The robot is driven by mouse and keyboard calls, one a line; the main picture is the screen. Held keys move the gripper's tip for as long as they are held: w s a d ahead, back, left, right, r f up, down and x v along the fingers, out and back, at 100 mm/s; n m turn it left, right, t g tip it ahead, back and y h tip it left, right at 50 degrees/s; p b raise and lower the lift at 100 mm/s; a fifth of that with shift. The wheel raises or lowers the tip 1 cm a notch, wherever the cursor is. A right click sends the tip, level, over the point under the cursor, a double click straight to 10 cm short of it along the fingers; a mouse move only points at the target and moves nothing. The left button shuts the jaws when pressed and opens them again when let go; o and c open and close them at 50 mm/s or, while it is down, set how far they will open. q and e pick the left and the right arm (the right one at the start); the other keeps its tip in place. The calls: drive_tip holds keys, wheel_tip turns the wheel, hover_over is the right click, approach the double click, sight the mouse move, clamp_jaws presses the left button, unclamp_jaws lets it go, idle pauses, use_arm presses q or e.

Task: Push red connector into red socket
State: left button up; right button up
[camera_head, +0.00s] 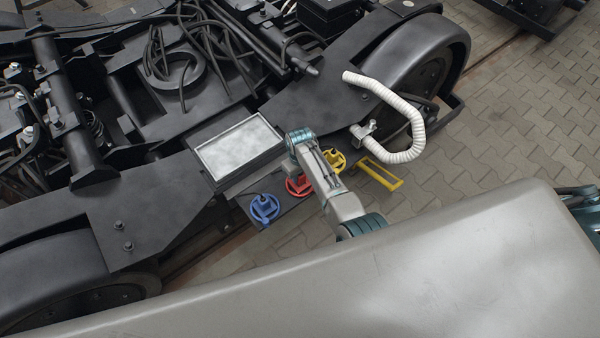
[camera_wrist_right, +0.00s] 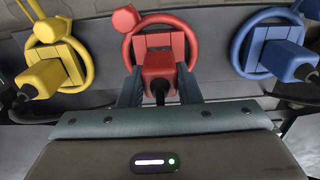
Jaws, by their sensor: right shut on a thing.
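In the right wrist view the red connector (camera_wrist_right: 157,66) is a red block with a black cable at its near end. My right gripper (camera_wrist_right: 159,86) is shut on it, one dark finger at each side. The connector lies in front of the lower part of the red socket (camera_wrist_right: 188,38), a ring with a square piece inside and a round knob at its upper left. I cannot tell how deep the connector sits. In the head view the red socket (camera_head: 293,187) is partly hidden by my right arm, and the fingers cannot be made out. My left gripper is not in view.
A blue socket (camera_head: 264,208) and a yellow socket (camera_head: 335,160) flank the red one on a dark panel, each with a connector at it. A grey-topped box (camera_head: 240,146), a white hose (camera_head: 408,120) and a yellow handle (camera_head: 382,174) are close by. Black bogie frames fill the back.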

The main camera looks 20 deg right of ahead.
drive_tip(key=shift+f+b, duration=0.35)
drive_tip(key=shift+f, duration=0.15)
drive_tip(key=o, duration=1)
wheel_tip(320, 180, up, 11)
drive_tip(key=shift+f+p, duration=0.1)
drive_tip(key=shift+p, duration=0.2)
